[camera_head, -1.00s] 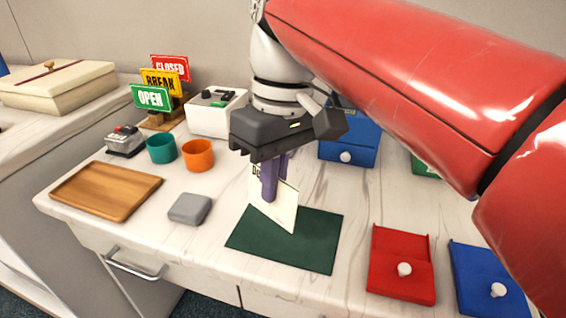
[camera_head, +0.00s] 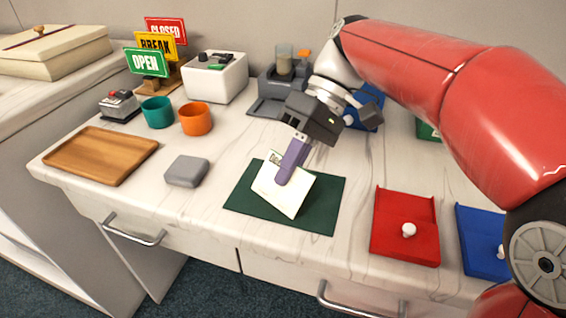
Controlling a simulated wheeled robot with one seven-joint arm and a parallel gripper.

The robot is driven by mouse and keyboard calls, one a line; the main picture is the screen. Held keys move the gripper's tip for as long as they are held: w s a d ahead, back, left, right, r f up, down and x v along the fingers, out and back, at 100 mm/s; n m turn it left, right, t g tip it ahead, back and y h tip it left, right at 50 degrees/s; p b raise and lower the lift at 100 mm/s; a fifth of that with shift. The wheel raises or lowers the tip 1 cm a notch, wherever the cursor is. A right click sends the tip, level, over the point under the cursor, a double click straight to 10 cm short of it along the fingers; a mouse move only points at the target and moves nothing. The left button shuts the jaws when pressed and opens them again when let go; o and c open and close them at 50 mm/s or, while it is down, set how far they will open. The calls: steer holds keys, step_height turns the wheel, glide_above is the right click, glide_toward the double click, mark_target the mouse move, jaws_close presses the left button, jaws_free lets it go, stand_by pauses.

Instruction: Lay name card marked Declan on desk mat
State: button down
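The cream name card (camera_head: 282,197) is held tilted over the dark green desk mat (camera_head: 322,212). Its lower edge is close to the mat; I cannot tell whether it touches. Only a scrap of dark print shows at its upper left, so the name is not readable. My gripper (camera_head: 287,174) reaches down from the upper right, and its purple fingers are closed on the upper part of the card. The fingers hide part of the card's face.
A grey block (camera_head: 187,170) and a wooden tray (camera_head: 101,155) lie left of the mat. A teal cup (camera_head: 158,112) and an orange cup (camera_head: 195,119) stand behind them. A red tray (camera_head: 404,226) and a blue tray (camera_head: 483,241) with white knobs lie to the right.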

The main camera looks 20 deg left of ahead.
steer(key=shift+w+d+f+g+y, duration=0.1)
steer(key=shift+w+f+g+y, duration=0.15)
steer(key=shift+g, duration=0.25)
steer(key=c, duration=2.1)
jaws_free()
steer(key=shift+r, duration=0.1)
steer(key=o, duration=1.2)
steer(key=shift+c, duration=0.6)
steer(key=shift+o, duration=0.9)
steer(key=shift+w+d+r+p, duration=0.2)
steer(key=shift+w+r+p, duration=0.1)
steer(key=shift+p, duration=0.3)
steer(key=shift+p+v, duration=0.7)
steer(key=shift+v, duration=1.3)
